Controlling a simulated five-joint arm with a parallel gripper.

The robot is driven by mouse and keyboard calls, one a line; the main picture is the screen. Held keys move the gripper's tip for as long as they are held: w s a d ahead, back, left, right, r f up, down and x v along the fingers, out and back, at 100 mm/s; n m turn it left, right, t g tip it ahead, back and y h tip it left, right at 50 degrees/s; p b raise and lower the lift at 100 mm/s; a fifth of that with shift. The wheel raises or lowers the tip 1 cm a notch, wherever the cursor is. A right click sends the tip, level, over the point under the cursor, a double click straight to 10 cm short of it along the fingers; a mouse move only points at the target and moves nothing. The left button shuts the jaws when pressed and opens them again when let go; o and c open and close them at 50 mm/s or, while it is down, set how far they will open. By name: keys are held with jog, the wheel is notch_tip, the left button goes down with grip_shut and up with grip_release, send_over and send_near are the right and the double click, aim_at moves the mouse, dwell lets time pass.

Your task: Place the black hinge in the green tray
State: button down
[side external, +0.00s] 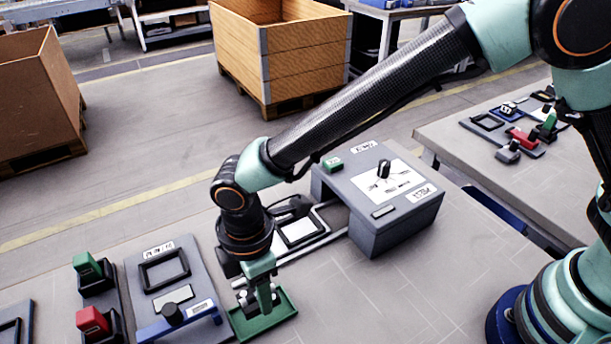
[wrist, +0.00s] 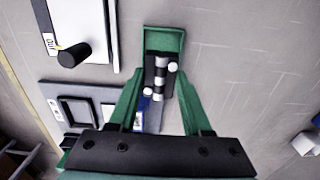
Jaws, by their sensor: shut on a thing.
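The black hinge (wrist: 150,82) shows in the wrist view as a dark plate with pale knuckles and pale round spots, between my green fingers. My gripper (wrist: 159,80) is shut on it. The green tray (wrist: 165,31) is a shallow rectangle with a raised rim, just beyond and partly behind the hinge. In the side view my gripper (side external: 261,300) points down over the green tray (side external: 284,312), low above its floor. My fingers mostly hide the hinge there, and I cannot tell whether it touches the tray.
A grey panel (side external: 187,258) with a black frame and a blue bar with a knob stands left of the tray. Red (side external: 92,320) and green blocks sit farther left. A grey control box (side external: 375,205) stands behind right. The table right of the tray is clear.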

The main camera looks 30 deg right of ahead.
jog(key=shift+f, duration=1.85)
jog(key=shift+f, duration=0.15)
jog(key=shift+c, duration=1.7)
grip_release()
notch_tip(320, 180, up, 12)
jog(key=shift+r, duration=0.1)
jog(key=w+d+r+m+t, duration=0.1)
jog(key=w+d+r+m, duration=0.4)
jog(key=d, duration=0.4)
jog(key=s+d+r+m+t, duration=0.2)
jog(key=d+m, duration=0.4)
jog(key=d, duration=0.7)
jog(key=s+d+r+m+t, duration=0.2)
jog(key=s+d+r+m, duration=0.2)
jog(key=d, duration=0.9)
jog(key=m, duration=0.3)
jog(key=shift+d+r+t, duration=0.2)
jog(key=shift+t, duration=0.1)
